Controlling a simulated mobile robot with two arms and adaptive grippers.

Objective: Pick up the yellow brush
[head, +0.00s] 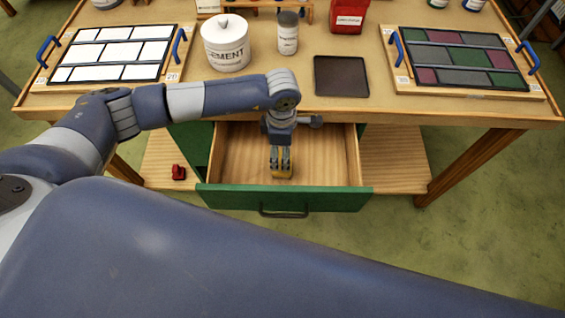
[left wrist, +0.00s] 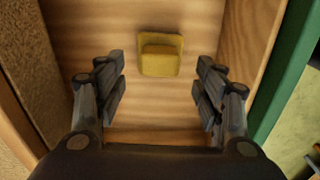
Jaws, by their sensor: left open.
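The yellow brush (left wrist: 161,55) lies on the wooden floor of an open drawer (head: 332,157) with a green front. In the left wrist view it shows ahead of my left gripper (left wrist: 163,95), roughly centred between the fingers, and nothing touches it there. My left gripper (head: 281,163) points down into the drawer and is open and empty. In the head view its fingers hide part of the brush. My right gripper is in neither view.
The table (head: 380,111) above the drawer holds a white cement pot (head: 225,47), a small canister (head: 288,35), a dark square plate (head: 341,76), and a panel tray on each side. The green drawer front (head: 340,199) and drawer walls surround my gripper. A red object (head: 178,172) sits on the lower shelf.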

